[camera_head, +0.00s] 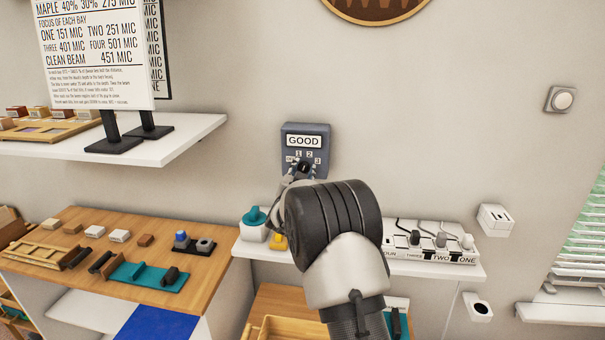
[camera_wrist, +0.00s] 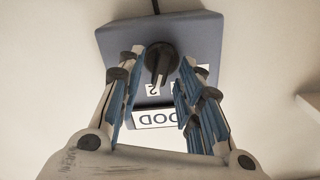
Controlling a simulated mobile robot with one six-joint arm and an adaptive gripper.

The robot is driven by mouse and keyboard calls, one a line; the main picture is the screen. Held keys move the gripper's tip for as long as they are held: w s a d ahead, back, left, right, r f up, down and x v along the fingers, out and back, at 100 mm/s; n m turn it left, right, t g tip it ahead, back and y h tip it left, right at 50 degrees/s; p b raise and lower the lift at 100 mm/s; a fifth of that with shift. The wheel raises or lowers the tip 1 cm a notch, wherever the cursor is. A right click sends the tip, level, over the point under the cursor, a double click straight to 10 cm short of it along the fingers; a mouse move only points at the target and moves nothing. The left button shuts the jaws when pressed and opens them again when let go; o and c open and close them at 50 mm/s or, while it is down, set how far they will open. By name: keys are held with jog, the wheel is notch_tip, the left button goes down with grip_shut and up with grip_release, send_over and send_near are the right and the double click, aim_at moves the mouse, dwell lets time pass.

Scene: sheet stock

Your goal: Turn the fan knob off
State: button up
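The blue-grey fan control box (camera_head: 292,132) hangs on the wall with a "GOOD" label above its knob and numbers around it. The wrist view shows the box (camera_wrist: 115,40) upside down. The black knob (camera_wrist: 161,58) is at its middle, its pointer towards the label "2". In the head view the knob (camera_head: 304,167) is partly covered by my gripper (camera_head: 299,174). In the wrist view my gripper (camera_wrist: 160,75) is open, with its blue-padded fingers on either side of the knob. A gap shows on both sides; I cannot tell how deep the fingertips reach.
A white shelf (camera_head: 440,268) with a labelled switch strip (camera_head: 440,256) is below right. A teal-topped white item (camera_head: 254,224) stands left of my arm. A sign shelf (camera_head: 185,140) juts out at left. A wall button (camera_head: 562,100) is at right; the wall around the box is clear.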

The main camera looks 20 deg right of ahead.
jog(key=shift+w, duration=0.15)
jog(key=shift+c, duration=0.2)
grip_shut()
